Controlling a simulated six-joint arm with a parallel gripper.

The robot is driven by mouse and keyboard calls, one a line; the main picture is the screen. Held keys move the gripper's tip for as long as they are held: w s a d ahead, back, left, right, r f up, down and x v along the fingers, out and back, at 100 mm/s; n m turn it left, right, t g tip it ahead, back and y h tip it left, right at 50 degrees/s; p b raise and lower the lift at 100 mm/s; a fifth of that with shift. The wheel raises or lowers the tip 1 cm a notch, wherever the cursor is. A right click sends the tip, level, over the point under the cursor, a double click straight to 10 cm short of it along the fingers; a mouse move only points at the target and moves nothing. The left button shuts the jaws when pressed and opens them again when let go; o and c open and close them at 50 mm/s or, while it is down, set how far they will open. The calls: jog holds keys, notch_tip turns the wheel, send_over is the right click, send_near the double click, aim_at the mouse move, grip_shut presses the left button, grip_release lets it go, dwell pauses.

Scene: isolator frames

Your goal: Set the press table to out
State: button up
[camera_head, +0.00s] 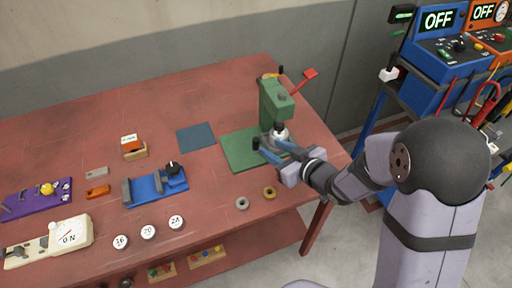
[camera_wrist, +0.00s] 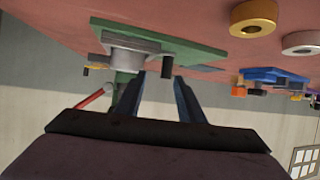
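The green press (camera_head: 274,98) stands on a green base plate (camera_head: 238,152) at the right end of the red table. It has a red lever (camera_head: 308,75) at the top. In the wrist view, which is upside down, the base plate (camera_wrist: 185,42) carries a grey round press table (camera_wrist: 130,56) with a dark knob (camera_wrist: 167,67) sticking out at its side. The dark knob also shows in the head view (camera_head: 256,143). My gripper (camera_head: 268,147) reaches in low from the right, beside the press. Its two blue fingers (camera_wrist: 160,78) are apart, with the knob just beyond and between their tips; contact cannot be told.
Two rings, grey (camera_head: 242,203) and brass (camera_head: 269,193), lie in front of the base plate. A blue-grey mat (camera_head: 196,137) and a blue fixture (camera_head: 155,188) lie to the left. A blue rack with OFF displays (camera_head: 438,20) stands at the right.

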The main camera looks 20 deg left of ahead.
aim_at(258, 143)
jog(key=shift+s+a+y, duration=0.3)
jog(key=shift+s+a, duration=0.05)
jog(key=shift+a, duration=0.25)
jog(key=shift+p+x, duration=0.7)
jog(key=shift+x, duration=2.9)
jog(key=shift+f, duration=0.1)
grip_shut()
